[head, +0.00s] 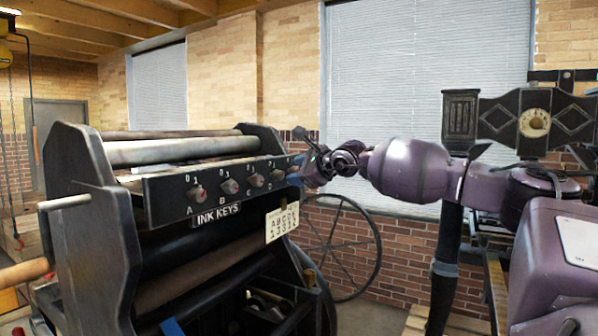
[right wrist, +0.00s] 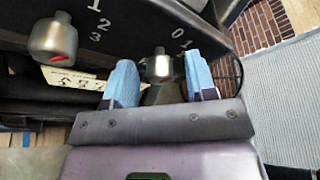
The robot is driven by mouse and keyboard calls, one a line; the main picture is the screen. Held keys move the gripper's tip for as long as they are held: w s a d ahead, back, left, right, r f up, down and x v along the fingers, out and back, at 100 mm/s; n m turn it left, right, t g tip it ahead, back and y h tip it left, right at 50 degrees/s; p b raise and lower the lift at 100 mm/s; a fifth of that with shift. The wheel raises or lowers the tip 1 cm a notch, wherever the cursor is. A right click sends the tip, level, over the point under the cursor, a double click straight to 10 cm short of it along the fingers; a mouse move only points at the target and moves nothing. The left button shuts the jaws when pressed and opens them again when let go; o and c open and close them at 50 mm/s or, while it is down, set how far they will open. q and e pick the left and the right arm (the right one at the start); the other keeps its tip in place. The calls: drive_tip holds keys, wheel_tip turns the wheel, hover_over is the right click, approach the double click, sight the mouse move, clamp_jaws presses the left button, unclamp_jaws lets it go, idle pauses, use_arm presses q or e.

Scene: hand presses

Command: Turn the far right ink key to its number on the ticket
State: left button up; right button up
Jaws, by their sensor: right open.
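The far right ink key (right wrist: 158,66) is a grey metal knob with a red mark, on the dark panel (head: 160,190) of the press. It shows between the two light blue fingers of my right gripper (right wrist: 161,80), which is open, with a gap on both sides. In the head view, the right gripper (head: 296,172) is at the panel's right end and partly hides that key. The digits 0 and 1 show beside the key; others are hidden. The ticket (head: 282,222) hangs below the panel, with letters above digits too small to read surely. My left gripper is not in view.
The neighbouring key (right wrist: 53,40) stands left of the fingers in the wrist view, with 1, 2 and 3 beside it. The INK KEYS plate (head: 216,214) is under the panel. A large spoked wheel (head: 378,245) stands right of the press. Rollers (head: 185,149) lie above the panel.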

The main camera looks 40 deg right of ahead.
drive_tip(key=shift+c, duration=0.4)
drive_tip(key=c, duration=0.8)
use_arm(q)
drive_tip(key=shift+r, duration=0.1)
use_arm(e)
drive_tip(key=shift+c, duration=0.2)
